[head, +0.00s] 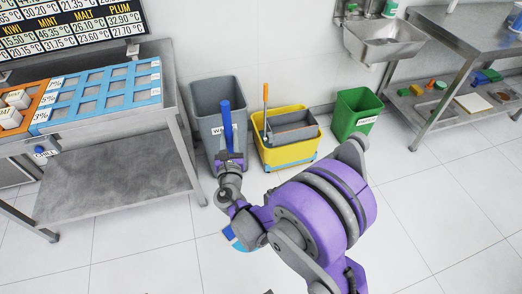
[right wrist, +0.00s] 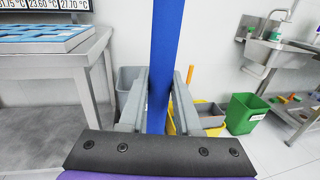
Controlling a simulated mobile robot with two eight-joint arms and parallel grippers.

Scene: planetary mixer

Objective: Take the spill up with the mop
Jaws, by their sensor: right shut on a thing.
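The mop has a blue handle (head: 227,126) that stands upright, and it also crosses the right wrist view (right wrist: 165,55) from top to bottom. My right gripper (head: 229,160) is shut on this handle; in the right wrist view its grey fingers (right wrist: 158,92) press on it from both sides. A blue piece (head: 231,233), seemingly the mop's head, shows low at the floor beside my purple arm, which covers most of it. I cannot make out a spill; the floor behind my arm is hidden. My left gripper is not in view.
A grey bin (head: 204,96), a yellow mop bucket (head: 287,155) with a grey wringer, and a green bin (head: 355,113) stand along the wall. A steel table (head: 182,110) is at left, a sink (head: 385,42) at upper right. The tiled floor at right is clear.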

